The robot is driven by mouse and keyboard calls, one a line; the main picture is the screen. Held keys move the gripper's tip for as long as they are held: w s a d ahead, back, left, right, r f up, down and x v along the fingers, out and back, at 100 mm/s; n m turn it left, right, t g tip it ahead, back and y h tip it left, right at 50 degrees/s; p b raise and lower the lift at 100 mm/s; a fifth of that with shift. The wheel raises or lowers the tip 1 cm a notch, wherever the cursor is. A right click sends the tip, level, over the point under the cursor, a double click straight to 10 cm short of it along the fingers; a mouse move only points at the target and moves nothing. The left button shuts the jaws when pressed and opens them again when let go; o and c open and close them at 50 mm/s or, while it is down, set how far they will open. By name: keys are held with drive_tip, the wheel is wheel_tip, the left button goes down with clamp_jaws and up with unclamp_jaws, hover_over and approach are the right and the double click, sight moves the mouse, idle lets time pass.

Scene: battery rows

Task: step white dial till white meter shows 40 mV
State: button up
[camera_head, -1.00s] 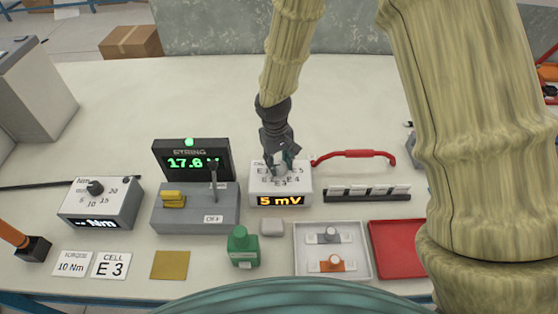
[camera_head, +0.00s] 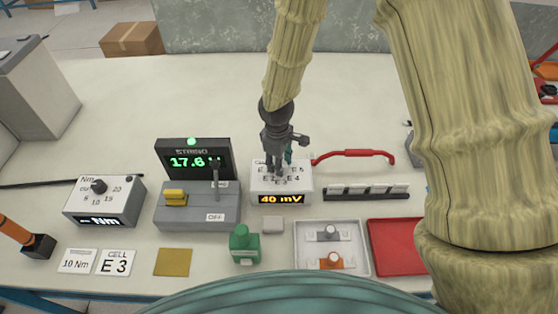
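The white meter (camera_head: 281,199) is a small white box in the middle of the bench, and its amber display reads 40 mV. Its top face carries markings around a dial, with E 2, E 3 and E 4 partly readable. My gripper (camera_head: 281,170) points down over the top of this box, at the dial. The dial itself is hidden behind the fingers. Whether the fingers touch or grip it cannot be made out.
Left of the meter stands a grey STRING unit (camera_head: 192,215) reading about 17.6. A torque box (camera_head: 104,206) is further left.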

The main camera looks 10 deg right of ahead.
drive_tip(key=shift+w+d+r, duration=0.1)
idle(0.3)
drive_tip(key=o, duration=1)
drive_tip(key=r, duration=1.2)
drive_tip(key=shift+s+a, duration=0.3)
drive_tip(key=shift+s, duration=0.1)
drive_tip(key=shift+f, duration=0.1)
